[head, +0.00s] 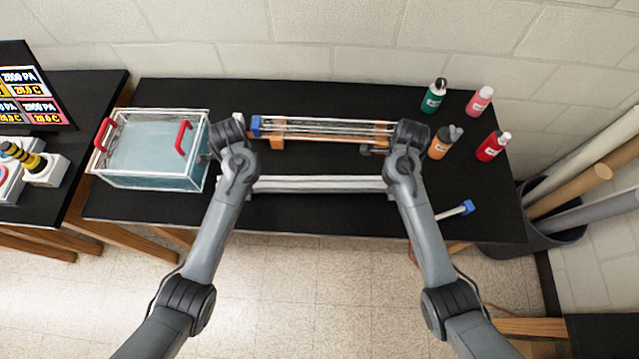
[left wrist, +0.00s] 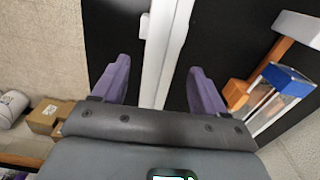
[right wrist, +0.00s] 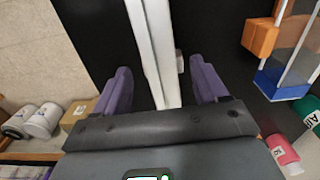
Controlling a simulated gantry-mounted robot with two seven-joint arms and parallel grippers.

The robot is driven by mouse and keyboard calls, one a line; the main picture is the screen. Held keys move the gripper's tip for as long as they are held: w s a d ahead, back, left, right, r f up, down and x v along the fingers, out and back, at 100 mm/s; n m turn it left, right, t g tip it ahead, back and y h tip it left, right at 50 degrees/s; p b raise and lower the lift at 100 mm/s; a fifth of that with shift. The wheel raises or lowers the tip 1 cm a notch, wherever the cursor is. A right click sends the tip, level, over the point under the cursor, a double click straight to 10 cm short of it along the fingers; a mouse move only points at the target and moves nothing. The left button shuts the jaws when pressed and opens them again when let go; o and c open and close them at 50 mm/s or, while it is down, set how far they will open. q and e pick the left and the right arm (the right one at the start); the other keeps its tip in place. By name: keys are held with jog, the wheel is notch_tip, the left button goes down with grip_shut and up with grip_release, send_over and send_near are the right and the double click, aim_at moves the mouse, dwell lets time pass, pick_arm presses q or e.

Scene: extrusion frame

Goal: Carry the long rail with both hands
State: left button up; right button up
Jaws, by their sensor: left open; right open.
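The long rail (head: 320,184) is a pale grey bar. In the head view it lies left to right along the front of the black table. My left gripper (left wrist: 156,68) is open above the rail's left part, and in the left wrist view the rail (left wrist: 166,45) runs between its purple fingers. My right gripper (right wrist: 160,68) is open above the right part, and in the right wrist view the rail (right wrist: 152,40) runs between its fingers. I cannot tell how far the fingertips are from the rail.
Behind the rail is an orange-and-blue rack of rods (head: 325,130). A clear water tank with red handles (head: 150,183) stands at left. Several bottles, one red (head: 490,148), stand at right. A small blue-ended piece (head: 466,207) lies front right. The table's front edge (head: 320,235) is clear.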

aim_at(385, 187)
pick_arm(q)
jog(key=shift+f, duration=3.5)
pick_arm(e)
jog(key=shift+f, duration=3.5)
pick_arm(q)
grip_shut()
pick_arm(e)
grip_shut()
pick_arm(q)
jog(key=shift+r, duration=0.1)
pick_arm(e)
jog(key=shift+r, duration=0.1)
